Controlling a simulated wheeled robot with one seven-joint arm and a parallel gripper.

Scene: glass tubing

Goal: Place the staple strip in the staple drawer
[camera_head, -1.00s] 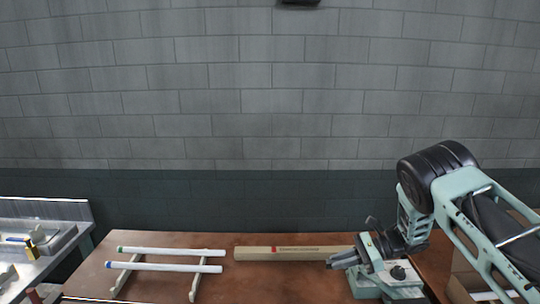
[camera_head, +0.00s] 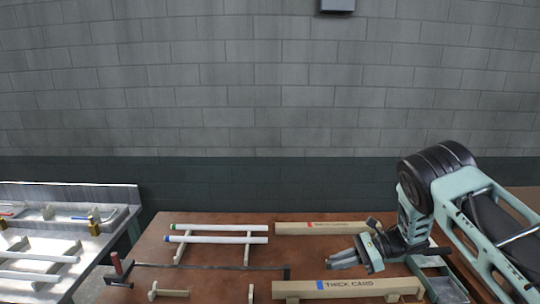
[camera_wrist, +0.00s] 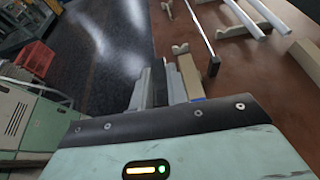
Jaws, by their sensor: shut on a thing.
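My gripper (camera_head: 334,263) reaches left over the brown table in the head view, its fingers close together. In the wrist view, the gripper (camera_wrist: 166,82) is shut on a narrow grey piece, taken as the staple strip; its outline is hard to tell from the fingers. A pale green machine (camera_head: 440,278) stands below and to the right of the gripper in the head view. My wrist partly covers it, and I cannot clearly make out the staple drawer.
Glass tubes (camera_head: 215,239) rest on a rack to the left. A dark rod (camera_head: 210,267) lies in front of them. A metal bench (camera_head: 70,245) stands far left.

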